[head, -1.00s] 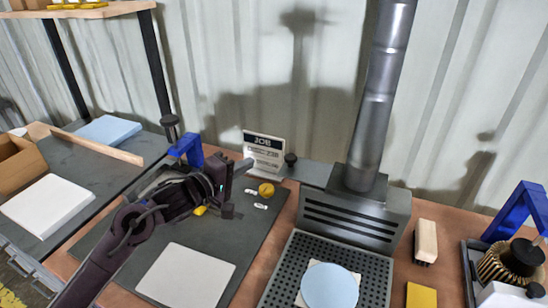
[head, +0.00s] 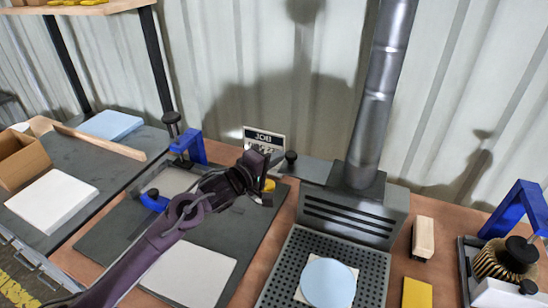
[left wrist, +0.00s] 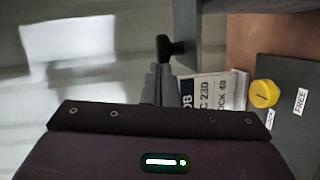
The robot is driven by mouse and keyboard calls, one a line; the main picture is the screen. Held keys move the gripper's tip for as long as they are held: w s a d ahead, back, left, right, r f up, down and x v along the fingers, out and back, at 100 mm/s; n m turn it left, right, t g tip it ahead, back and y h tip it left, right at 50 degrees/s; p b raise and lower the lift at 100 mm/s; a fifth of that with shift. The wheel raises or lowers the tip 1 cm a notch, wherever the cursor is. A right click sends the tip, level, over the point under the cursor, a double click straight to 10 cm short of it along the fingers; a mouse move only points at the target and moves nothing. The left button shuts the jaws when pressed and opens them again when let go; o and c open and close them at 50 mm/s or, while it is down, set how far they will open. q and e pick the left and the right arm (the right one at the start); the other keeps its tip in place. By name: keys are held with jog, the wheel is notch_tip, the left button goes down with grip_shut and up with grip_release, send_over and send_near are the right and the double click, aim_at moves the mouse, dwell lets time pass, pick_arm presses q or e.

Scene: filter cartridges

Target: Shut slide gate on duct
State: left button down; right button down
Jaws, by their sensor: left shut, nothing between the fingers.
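The metal duct (head: 372,110) rises from a slotted grey hood (head: 350,218) at the back of the bench. A flat grey slide gate plate (head: 316,171) sticks out to the left of the duct's base, with a black knob (head: 291,157) at its left end. The knob also shows in the left wrist view (left wrist: 168,47), just beyond the fingertips. My left gripper (head: 272,161) is shut and empty, to the left of the knob; a small gap seems to separate them. In the left wrist view its fingers (left wrist: 160,80) are together. My right gripper is not in view.
A JOB sign (head: 264,139) stands behind my left gripper, partly hidden by it. A yellow knob (left wrist: 264,93) sits on the dark mat nearby. A perforated tray (head: 275,275) holds a pale blue disc (head: 328,284). A brush (head: 423,238) lies right of the hood.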

aim_at(307, 178)
pick_arm(q)
jog(key=s+d, duration=0.1)
jog(key=d, duration=0.1)
jog(key=s+d+p, duration=0.1)
jog(key=d, duration=0.2)
jog(key=s+d, duration=0.1)
jog(key=d, duration=0.2)
jog(key=shift+s, duration=0.3)
jog(key=shift+w+a, duration=0.1)
